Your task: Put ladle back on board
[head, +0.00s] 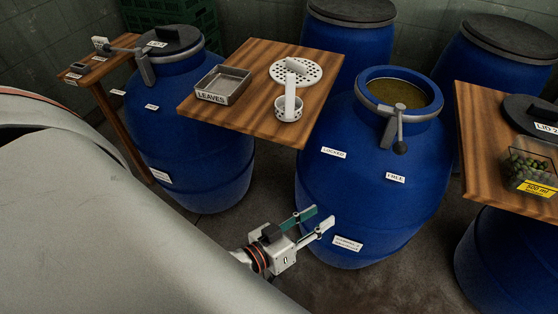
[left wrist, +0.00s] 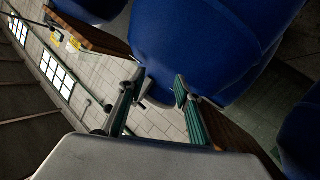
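The wooden board (head: 250,58) spans the middle barrels. A small white perforated cup with a tall upright handle, seemingly the ladle (head: 289,108), stands near the board's front right edge. A white perforated disc (head: 312,70) lies just behind it; the handle overlaps it in the picture. My left gripper (head: 322,217) is open and empty, low in front of the open blue barrel (head: 345,190), well below the board and apart from the ladle. In the left wrist view its fingers (left wrist: 160,88) are spread with nothing between them. My right gripper is not in view.
A metal tray marked LEAVES (head: 223,86) sits on the board's left. The open barrel has a rim lever (head: 398,125). A right board (head: 485,150) bears a clear container of green olives (head: 530,168). A closed barrel (head: 190,130) stands left. Floor shows between barrels.

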